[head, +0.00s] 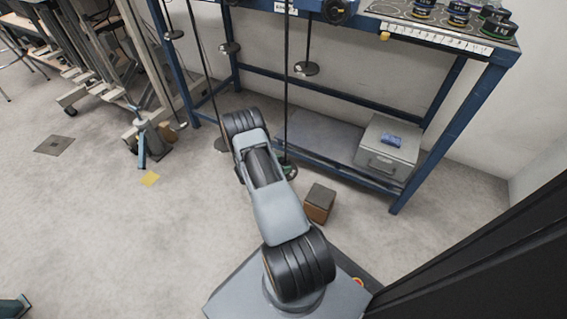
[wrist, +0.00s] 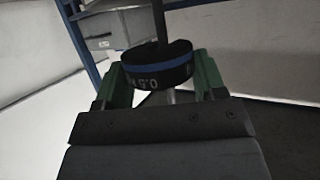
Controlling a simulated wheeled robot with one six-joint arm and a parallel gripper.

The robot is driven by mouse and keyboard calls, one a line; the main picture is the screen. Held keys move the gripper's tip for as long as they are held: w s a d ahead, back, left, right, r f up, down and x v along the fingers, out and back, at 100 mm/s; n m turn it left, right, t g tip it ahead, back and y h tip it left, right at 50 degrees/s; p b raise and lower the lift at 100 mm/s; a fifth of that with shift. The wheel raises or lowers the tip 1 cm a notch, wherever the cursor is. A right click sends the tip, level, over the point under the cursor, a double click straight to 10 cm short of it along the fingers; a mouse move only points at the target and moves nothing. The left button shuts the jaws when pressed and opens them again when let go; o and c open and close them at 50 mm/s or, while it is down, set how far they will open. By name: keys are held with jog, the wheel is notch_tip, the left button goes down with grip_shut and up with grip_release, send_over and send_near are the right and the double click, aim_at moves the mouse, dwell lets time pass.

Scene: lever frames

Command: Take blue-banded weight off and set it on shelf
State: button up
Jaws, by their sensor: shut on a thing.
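The blue-banded weight (wrist: 158,70) is a black disc with a blue stripe and white lettering. In the wrist view it sits between the two green fingers of my gripper (wrist: 163,80), which is shut on it. A dark rod (wrist: 159,22) rises from the weight's top, so it is still around or against the rod; the slot cannot be seen. In the head view my arm hides most of the gripper, and a bit of green shows at the foot of a long rod (head: 287,85). The upper shelf (head: 400,12) of the blue rack carries several banded weights.
Other rods with hanging discs (head: 307,69) are close by. A grey box (head: 388,150) with a blue item stands on the rack's lower shelf. A brown block (head: 319,203) is on the floor right of my arm. A blue rack post (head: 440,150) stands at right. Floor at left is mostly clear.

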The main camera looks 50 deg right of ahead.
jog(key=s+a+p, duration=0.4)
jog(key=a, duration=1.2)
jog(key=shift+r+p, duration=0.25)
jog(key=shift+p, duration=0.15)
jog(key=shift+r, duration=0.15)
jog(key=shift+a, duration=0.1)
jog(key=s+a, duration=0.1)
jog(key=a, duration=0.5)
jog(key=shift+s+p, duration=0.3)
jog(key=shift+a, duration=0.1)
jog(key=shift+w, duration=0.1)
